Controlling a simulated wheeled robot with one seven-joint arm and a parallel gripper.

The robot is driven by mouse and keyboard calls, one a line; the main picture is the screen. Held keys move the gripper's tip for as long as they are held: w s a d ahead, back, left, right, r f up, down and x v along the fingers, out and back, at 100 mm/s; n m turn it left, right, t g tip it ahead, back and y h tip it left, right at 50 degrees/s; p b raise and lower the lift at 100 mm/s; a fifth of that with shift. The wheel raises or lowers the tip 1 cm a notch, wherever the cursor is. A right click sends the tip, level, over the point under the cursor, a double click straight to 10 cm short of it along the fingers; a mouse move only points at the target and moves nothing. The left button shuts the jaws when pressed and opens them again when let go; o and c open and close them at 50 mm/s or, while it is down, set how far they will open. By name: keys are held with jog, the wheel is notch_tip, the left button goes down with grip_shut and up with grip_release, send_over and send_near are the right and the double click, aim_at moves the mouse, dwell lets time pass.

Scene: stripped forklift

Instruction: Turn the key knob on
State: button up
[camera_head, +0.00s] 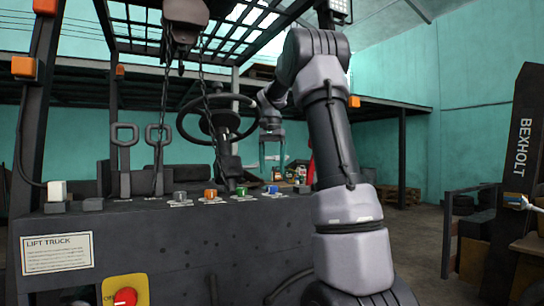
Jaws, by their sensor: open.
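My gripper (272,168) hangs with its fingers pointing down and spread apart, with nothing between them. It is above the right part of the forklift's dark dashboard, beside the steering wheel. A red knob (125,297) sits on a yellow plate with partly readable "ON" lettering at the lower left, cut by the frame edge. I cannot tell which of these is the key knob.
The steering wheel (217,118) stands just left of my gripper. Two grey lever handles (124,135) and hanging chains (164,100) are farther left. Small containers (300,173) stand behind the dashboard's right end.

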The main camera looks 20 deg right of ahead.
notch_tip(320, 180, up, 5)
jog(key=shift+f, duration=0.1)
dwell(0.5)
